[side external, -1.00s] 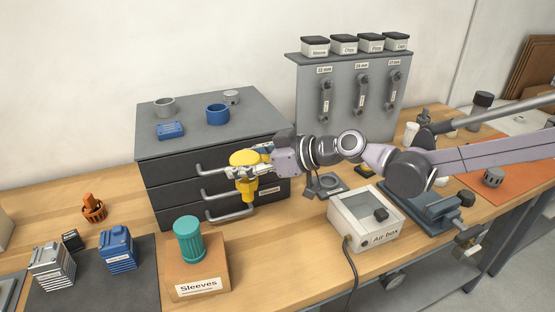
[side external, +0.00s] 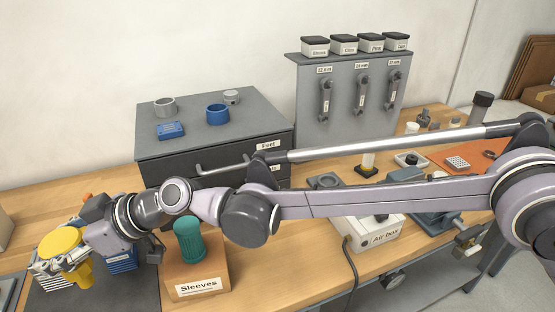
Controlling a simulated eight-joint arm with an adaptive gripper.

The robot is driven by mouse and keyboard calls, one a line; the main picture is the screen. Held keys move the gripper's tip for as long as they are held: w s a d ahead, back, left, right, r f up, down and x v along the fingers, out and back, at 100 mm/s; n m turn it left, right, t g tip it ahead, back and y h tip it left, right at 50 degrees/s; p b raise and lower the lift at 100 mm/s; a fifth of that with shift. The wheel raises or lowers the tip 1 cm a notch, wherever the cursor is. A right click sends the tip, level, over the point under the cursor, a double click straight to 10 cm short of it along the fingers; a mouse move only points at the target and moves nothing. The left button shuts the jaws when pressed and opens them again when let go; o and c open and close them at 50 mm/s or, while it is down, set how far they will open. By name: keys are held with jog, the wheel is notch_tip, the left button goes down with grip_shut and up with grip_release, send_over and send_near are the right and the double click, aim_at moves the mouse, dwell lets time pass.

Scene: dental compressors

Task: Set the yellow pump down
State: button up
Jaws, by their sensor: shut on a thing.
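The yellow pump (side external: 62,243) is at the lower left, with a round flat top and a narrower body below it. My gripper (side external: 72,262) is shut on it. It is over or in front of the dark mat (side external: 140,292), near a silver finned block (side external: 42,278) and a blue finned block (side external: 122,258). Both blocks are partly hidden by my gripper and the pump. I cannot tell whether the pump's lower end touches the mat.
A teal ribbed cylinder (side external: 188,240) stands on the wooden Sleeves box (side external: 197,279), right of my wrist. A dark drawer cabinet (side external: 160,172) with blue and grey parts on top stands behind. The Air box (side external: 386,232) is right, partly behind my arm. The mat's front right is clear.

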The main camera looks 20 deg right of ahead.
aim_at(91, 285)
jog(key=shift+s+a+f, duration=0.25)
notch_tip(91, 285, down, 10)
jog(key=shift+r, duration=0.1)
dwell(0.5)
jog(key=o, duration=1.7)
jog(key=v, duration=1.2)
